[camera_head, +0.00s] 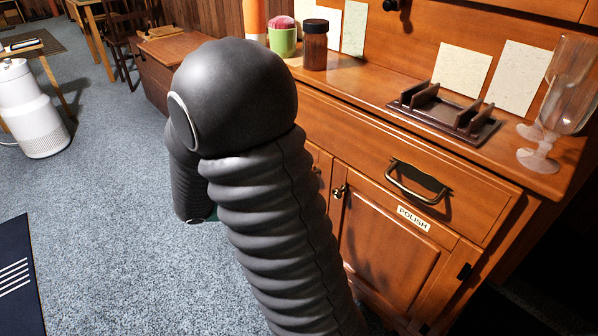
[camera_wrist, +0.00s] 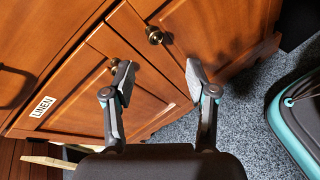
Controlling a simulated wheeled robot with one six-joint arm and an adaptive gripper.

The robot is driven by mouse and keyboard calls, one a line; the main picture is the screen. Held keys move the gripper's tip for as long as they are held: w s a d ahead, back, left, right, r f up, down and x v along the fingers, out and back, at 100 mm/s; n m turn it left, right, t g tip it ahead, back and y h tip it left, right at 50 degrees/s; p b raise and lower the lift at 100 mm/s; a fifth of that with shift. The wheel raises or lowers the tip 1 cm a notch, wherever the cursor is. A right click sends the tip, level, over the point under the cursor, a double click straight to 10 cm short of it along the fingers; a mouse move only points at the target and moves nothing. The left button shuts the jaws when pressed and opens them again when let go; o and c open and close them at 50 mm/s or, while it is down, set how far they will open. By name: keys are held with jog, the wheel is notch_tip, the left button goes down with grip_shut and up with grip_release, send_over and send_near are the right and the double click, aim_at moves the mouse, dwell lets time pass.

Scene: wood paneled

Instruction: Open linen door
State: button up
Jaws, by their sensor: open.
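The linen door (camera_wrist: 78,108) is a brown wooden panel with a white LINEN label (camera_wrist: 43,107) in the wrist view. A round brass knob (camera_wrist: 113,66) sits near its edge, just left of my left fingertip. The door looks shut. My gripper (camera_wrist: 160,80) is open and empty, its fingers spread in front of the cabinet. Whether a finger touches the knob cannot be told.
Glasses (camera_head: 562,95), a dark rack (camera_head: 444,112) and a brown jar (camera_head: 315,45) stand on the cabinet top. Carpet (camera_head: 110,200) at left is open.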

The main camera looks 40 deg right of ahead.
jog(key=w+f+n+t+h, duration=0.4)
jog(key=w+f+n, duration=0.2)
jog(key=w+f, duration=0.15)
jog(key=d, duration=0.4)
jog(key=w+d, duration=0.1)
jog(key=d, duration=0.4)
jog(key=w+d+r, duration=0.1)
jog(key=d, duration=0.4)
jog(key=shift+s, duration=0.1)
grip_shut()
